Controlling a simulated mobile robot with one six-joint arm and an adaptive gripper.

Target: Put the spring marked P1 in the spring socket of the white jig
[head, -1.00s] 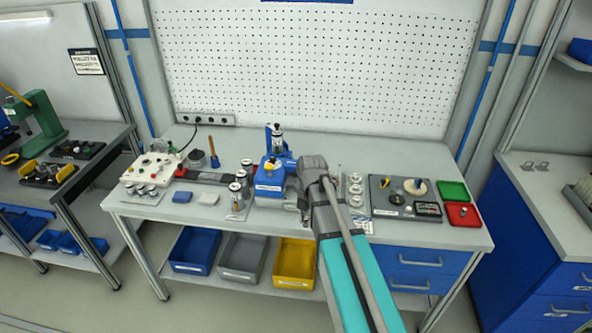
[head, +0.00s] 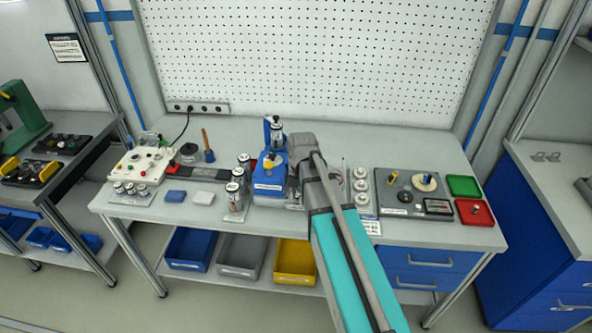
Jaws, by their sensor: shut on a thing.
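The white jig (head: 137,168), a pale block with red and dark knobs, stands at the left end of the bench. Its spring socket is too small to make out. My gripper (head: 295,203) is mostly hidden behind my own wrist, right of the blue press at mid-bench. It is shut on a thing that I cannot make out. No P1 mark is readable, so I cannot tell which thing is the spring. The jig is well to the left of my gripper.
The blue press (head: 269,184) and silver cylinders (head: 236,192) stand between my gripper and the jig. At right are a grey board (head: 393,207), a green tray (head: 464,186) and a red tray (head: 490,212).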

